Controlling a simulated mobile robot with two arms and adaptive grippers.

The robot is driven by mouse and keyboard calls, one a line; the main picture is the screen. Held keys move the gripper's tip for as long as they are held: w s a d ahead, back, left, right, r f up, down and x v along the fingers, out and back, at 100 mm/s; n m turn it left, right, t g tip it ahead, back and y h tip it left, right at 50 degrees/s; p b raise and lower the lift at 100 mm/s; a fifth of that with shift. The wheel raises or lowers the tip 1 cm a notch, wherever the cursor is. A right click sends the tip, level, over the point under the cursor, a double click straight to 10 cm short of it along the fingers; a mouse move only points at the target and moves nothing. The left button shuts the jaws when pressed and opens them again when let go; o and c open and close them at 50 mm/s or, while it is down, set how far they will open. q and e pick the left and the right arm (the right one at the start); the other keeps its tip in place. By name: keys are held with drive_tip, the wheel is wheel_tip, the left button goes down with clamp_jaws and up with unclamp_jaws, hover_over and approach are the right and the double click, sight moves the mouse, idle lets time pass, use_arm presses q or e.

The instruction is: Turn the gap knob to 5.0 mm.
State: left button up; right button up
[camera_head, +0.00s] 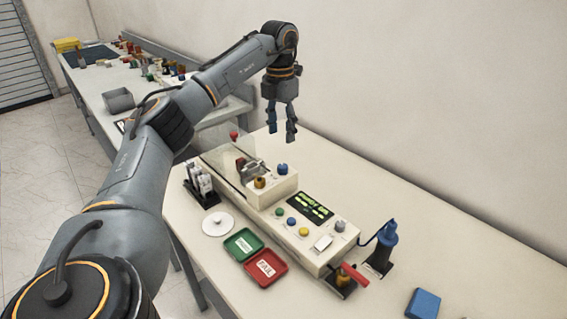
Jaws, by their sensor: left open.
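The cream tester (318,252) stands on the table with a dark display (310,206) showing green text too small to read. A blue knob (283,168) sits on its raised block, near a brass-coloured knob (260,183). I cannot tell which knob is the gap knob, and no gap scale is readable. My left gripper (282,134) is open and empty, pointing down above and behind the raised block, apart from the knobs. My right gripper is out of view.
A blue-topped tool (386,236) and a blue block (423,303) are at right. My left arm hides part of the back table.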

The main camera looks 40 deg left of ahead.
sight(282, 166)
use_arm(q)
wheel_tip(282, 166, down, 11)
drive_tip(key=shift+d+r+p, duration=0.1)
drive_tip(key=shift+p, duration=0.8)
clamp_jaws()
